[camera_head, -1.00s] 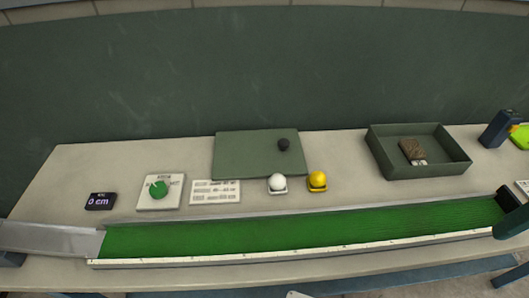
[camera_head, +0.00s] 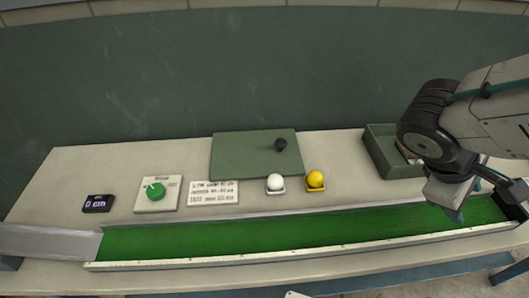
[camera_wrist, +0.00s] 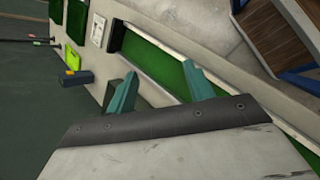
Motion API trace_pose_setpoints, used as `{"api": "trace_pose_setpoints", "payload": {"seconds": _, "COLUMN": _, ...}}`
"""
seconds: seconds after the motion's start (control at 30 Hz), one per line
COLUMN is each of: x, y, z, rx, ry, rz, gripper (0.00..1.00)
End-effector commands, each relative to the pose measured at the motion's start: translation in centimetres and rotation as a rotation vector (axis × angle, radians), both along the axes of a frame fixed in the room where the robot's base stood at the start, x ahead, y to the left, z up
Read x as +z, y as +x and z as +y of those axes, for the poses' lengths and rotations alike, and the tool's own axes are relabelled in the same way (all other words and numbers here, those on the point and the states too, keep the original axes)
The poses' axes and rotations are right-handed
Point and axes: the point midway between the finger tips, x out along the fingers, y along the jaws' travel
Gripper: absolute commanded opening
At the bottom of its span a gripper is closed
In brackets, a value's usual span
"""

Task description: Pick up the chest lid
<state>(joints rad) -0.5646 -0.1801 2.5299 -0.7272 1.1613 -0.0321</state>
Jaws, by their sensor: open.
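The chest lid (camera_head: 240,157) is a flat green panel with a dark round knob (camera_head: 280,144) near its right side. It lies on the bench at the back, in the head view. The open green chest (camera_head: 378,150) stands to its right, partly hidden behind my arm. My gripper (camera_head: 458,212) is at the right, over the right part of the green turf strip and well apart from the lid. In the wrist view my gripper (camera_wrist: 160,92) has its two teal fingers spread with nothing between them. The lid is not in the wrist view.
The turf channel (camera_head: 290,228) runs along the bench front. A white ball (camera_head: 275,182) and a yellow ball (camera_head: 315,179) sit in front of the lid. A label card (camera_head: 213,193), a green dial (camera_head: 156,192) and a cm display (camera_head: 97,203) lie left.

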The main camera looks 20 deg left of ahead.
Motion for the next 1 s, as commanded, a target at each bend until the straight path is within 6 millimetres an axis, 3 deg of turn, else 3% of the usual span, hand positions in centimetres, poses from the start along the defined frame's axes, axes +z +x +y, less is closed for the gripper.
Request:
{"api": "trace_pose_setpoints", "payload": {"seconds": 0.17, "x": -1.7, "y": 5.6, "z": 4.6, "rx": 0.459, "ry": -0.26, "rz": 0.001, "gripper": 0.53}}
{"api": "trace_pose_setpoints", "payload": {"seconds": 0.4, "x": -4.6, "y": 10.5, "z": 14.9, "rx": 1.076, "ry": -0.545, "rz": -0.025, "gripper": 0.53}}
{"api": "trace_pose_setpoints", "payload": {"seconds": 0.53, "x": -6.7, "y": 11.1, "z": 21.4, "rx": 1.403, "ry": -0.674, "rz": -0.045, "gripper": 0.53}}
{"api": "trace_pose_setpoints", "payload": {"seconds": 0.7, "x": -9.2, "y": 10.4, "z": 28.6, "rx": 1.78, "ry": -0.816, "rz": -0.081, "gripper": 0.53}}
{"api": "trace_pose_setpoints", "payload": {"seconds": 0.83, "x": -9.6, "y": 9.9, "z": 31.8, "rx": 1.963, "ry": -0.889, "rz": -0.122, "gripper": 0.53}}
{"api": "trace_pose_setpoints", "payload": {"seconds": 1.0, "x": -9.4, "y": 9.3, "z": 33.9, "rx": 2.084, "ry": -0.943, "rz": -0.158, "gripper": 0.53}}
